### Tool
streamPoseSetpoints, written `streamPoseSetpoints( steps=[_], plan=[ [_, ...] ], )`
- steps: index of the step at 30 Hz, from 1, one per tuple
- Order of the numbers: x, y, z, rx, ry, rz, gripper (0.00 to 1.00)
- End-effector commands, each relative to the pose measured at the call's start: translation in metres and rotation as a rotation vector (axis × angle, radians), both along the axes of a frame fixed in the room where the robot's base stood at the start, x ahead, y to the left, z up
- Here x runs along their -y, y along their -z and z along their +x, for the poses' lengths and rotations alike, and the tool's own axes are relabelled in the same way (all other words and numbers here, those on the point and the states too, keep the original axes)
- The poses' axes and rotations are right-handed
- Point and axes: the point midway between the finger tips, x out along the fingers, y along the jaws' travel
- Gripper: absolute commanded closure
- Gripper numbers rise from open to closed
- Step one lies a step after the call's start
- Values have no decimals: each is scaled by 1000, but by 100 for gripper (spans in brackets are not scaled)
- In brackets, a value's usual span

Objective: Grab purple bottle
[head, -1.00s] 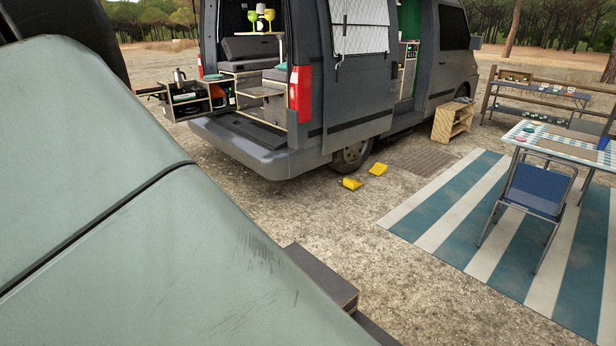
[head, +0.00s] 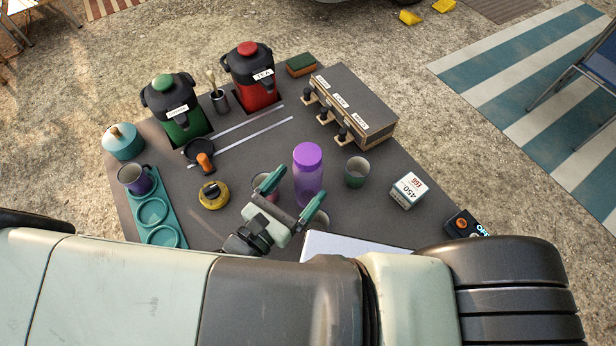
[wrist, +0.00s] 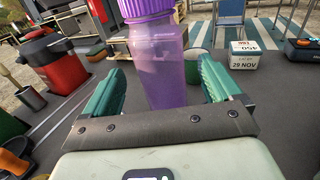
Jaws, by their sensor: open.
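The purple bottle (head: 308,178) stands upright on the dark table, with a ribbed purple cap and a translucent body. My gripper (head: 291,193) is open just in front of it, on the near left side in the head view. In the wrist view the bottle (wrist: 162,65) rises between the two teal fingers of my gripper (wrist: 162,92), with a gap on each side. The fingers are not closed on it. The bottle's lower part is hidden behind the gripper body in the wrist view.
A grey-green cup (head: 357,171) stands close right of the bottle. A white box (head: 407,190) is farther right. A yellow round item (head: 213,195) lies left. Red (head: 252,80) and green (head: 177,108) dispensers and a wooden-sided box (head: 352,105) stand behind. Another cup is partly hidden by my gripper.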

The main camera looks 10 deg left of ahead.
Motion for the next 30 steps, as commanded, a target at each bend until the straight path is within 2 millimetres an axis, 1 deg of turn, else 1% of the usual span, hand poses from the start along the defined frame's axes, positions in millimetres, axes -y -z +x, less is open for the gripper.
streamPoseSetpoints(
  steps=[3, 7, 10, 16, 27, 30],
  plan=[
    [8, -2, 18, 2, 3, -3, 9],
    [14, -2, 33, 2, 2, -1, 9],
    [16, -2, 38, 0, 2, 0, 9],
    [16, -2, 38, -1, 2, 1, 9],
    [16, -2, 38, -1, 2, 1, 65],
    [16, -2, 38, 0, 2, 1, 65]
  ],
)
